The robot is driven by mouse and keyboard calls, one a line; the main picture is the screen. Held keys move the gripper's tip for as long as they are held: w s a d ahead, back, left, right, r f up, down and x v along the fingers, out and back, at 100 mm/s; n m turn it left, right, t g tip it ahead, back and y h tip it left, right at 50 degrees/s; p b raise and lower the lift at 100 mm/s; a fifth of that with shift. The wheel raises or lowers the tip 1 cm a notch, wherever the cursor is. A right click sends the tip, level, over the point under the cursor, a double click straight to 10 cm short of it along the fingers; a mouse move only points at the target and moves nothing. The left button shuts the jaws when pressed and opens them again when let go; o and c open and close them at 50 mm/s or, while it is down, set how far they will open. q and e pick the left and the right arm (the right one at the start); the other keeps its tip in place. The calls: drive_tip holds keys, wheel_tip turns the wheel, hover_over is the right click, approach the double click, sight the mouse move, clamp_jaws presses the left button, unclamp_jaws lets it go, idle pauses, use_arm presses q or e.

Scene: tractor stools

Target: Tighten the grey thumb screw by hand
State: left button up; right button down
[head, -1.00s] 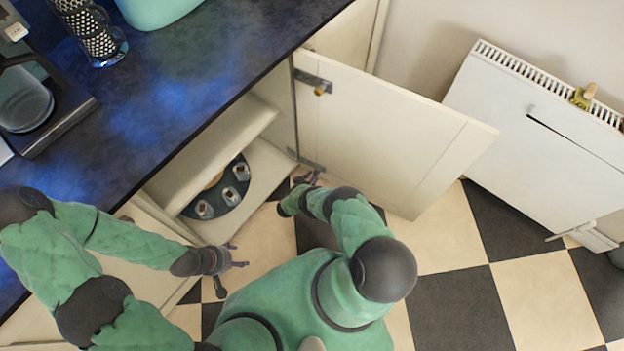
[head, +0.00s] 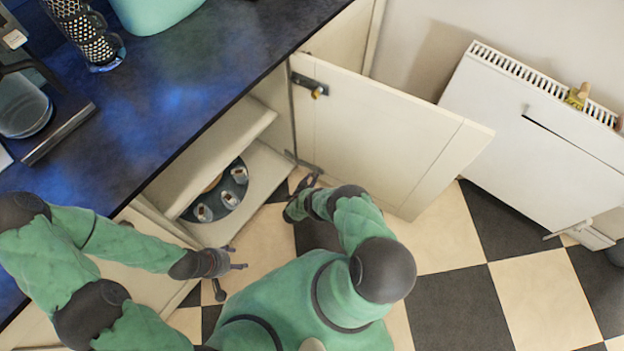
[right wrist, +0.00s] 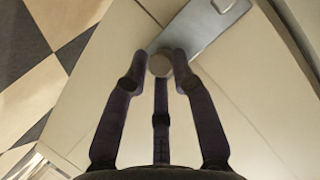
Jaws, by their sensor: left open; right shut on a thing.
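The grey thumb screw (right wrist: 160,65) shows as a round knob at a metal hinge plate (right wrist: 197,28) on the cream cabinet door in the right wrist view. My right gripper (right wrist: 160,68) is shut on it, with its dark fingers around the knob. In the head view my right gripper (head: 306,183) is low by the open door's lower hinge, and the screw is too small to tell there. My left gripper (head: 238,258) is open and empty in front of the cabinet, away from the screw.
A round tray (head: 222,210) with small jars is inside the cabinet. A white radiator (head: 540,130) stands at the right. The checkered floor (head: 460,310) between is free.

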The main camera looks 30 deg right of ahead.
drive_tip(key=shift+s+f+m, duration=0.15)
drive_tip(key=shift+m, duration=0.15)
drive_tip(key=shift+s+f+m+t+y+b, duration=0.15)
drive_tip(key=shift+m+t+y+b, duration=0.15)
drive_tip(key=shift+m+t, duration=0.3)
drive_tip(key=c, duration=1.3)
unclamp_jaws()
drive_tip(key=shift+c, duration=0.2)
drive_tip(key=shift+s+a+r, duration=0.1)
drive_tip(key=shift+s+a, duration=0.2)
drive_tip(key=shift+a, duration=0.35)
drive_tip(key=shift+s+a+r, duration=0.1)
drive_tip(key=shift+s+a, duration=0.2)
drive_tip(key=shift+a, duration=0.3)
drive_tip(key=o, duration=0.6)
drive_tip(key=shift+c, duration=0.2)
